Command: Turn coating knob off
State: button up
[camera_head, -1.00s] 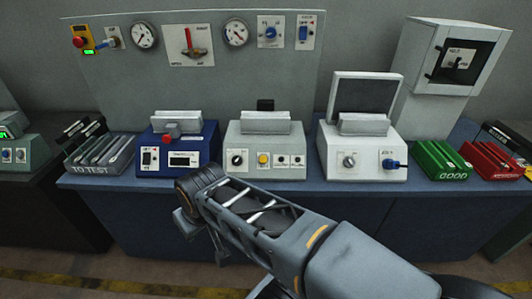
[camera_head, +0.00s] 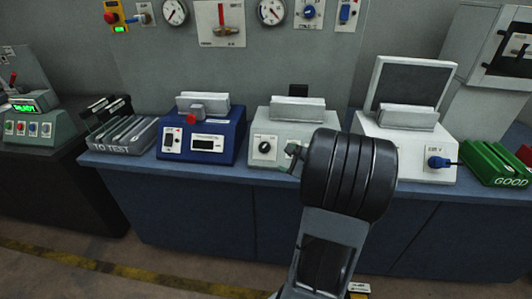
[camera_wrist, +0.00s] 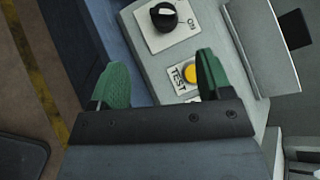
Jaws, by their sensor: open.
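A black round knob (camera_head: 265,147) sits on a white plate on the front of the pale grey middle box (camera_head: 305,113). The knob also shows at the top of the wrist view (camera_wrist: 164,15), with small lettering beside it that I cannot read surely; I see no clear "coating" label. My gripper (camera_head: 292,158) is in front of this box, just right of the knob, partly hidden behind my wrist. In the wrist view its two green fingers (camera_wrist: 162,78) are apart with nothing between them. The knob lies beyond the fingertips, apart from them.
A yellow button (camera_wrist: 191,74) marked TEST is by the right finger. A blue box (camera_head: 201,135) with a red knob stands left, a white box (camera_head: 405,145) with a blue plug right. A TO TEST rack (camera_head: 122,135) and a green GOOD rack (camera_head: 497,165) flank them.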

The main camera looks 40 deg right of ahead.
aim_at(265, 148)
jog(key=shift+h, duration=0.3)
jog(key=p+x, duration=0.1)
jog(key=x, duration=1.2)
jog(key=shift+w+d, duration=0.2)
jog(key=shift+w, duration=0.05)
jog(key=shift+c, duration=0.3)
